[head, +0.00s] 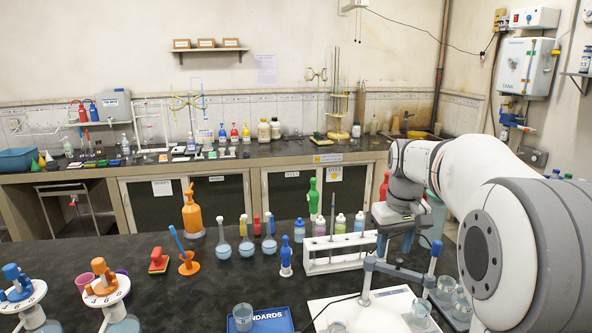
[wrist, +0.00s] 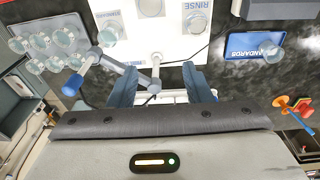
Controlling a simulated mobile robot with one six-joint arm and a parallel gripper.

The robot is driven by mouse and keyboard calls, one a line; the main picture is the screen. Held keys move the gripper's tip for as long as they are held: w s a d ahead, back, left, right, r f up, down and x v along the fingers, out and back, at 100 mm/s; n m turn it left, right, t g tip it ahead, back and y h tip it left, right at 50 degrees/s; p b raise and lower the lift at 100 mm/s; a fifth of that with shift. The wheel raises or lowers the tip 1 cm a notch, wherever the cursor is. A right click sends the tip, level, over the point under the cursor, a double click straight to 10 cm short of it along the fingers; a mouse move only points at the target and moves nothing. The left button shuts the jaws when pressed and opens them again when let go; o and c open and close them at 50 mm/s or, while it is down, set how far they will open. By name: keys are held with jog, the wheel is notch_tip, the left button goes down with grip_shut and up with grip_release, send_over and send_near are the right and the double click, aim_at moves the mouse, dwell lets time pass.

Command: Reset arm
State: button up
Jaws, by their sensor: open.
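The grey-blue probe arm (head: 398,272) reaches right from its post (head: 366,280) on a white base plate. A blue-gripped probe (head: 433,262) stands upright at its outer end. In the wrist view, the arm (wrist: 126,68) angles left from the post, and the blue probe grip (wrist: 72,87) is at lower left. My gripper (head: 404,243) is above and behind the arm. In the wrist view, its open fingers (wrist: 160,80) sit either side of the post; contact cannot be told.
Several beakers (wrist: 40,42) stand beside the probe. A RINSE pad holds a beaker (wrist: 196,22). A white tube rack (head: 330,263) stands close left of my gripper. Flasks (head: 223,250) and bottles line the bench behind.

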jog(key=s+a+f, duration=0.2)
jog(key=s, duration=0.6)
jog(key=s+a+f+m+t, duration=0.1)
jog(key=s+a+f, duration=0.1)
jog(key=s, duration=0.6)
jog(key=s+a+f+m+t, duration=0.1)
jog(key=s+a+f, duration=0.1)
jog(key=s, duration=0.6)
jog(key=shift+s+a+f, duration=0.2)
jog(key=shift+a+f, duration=0.15)
jog(key=shift+a, duration=0.05)
jog(key=shift+c, duration=0.4)
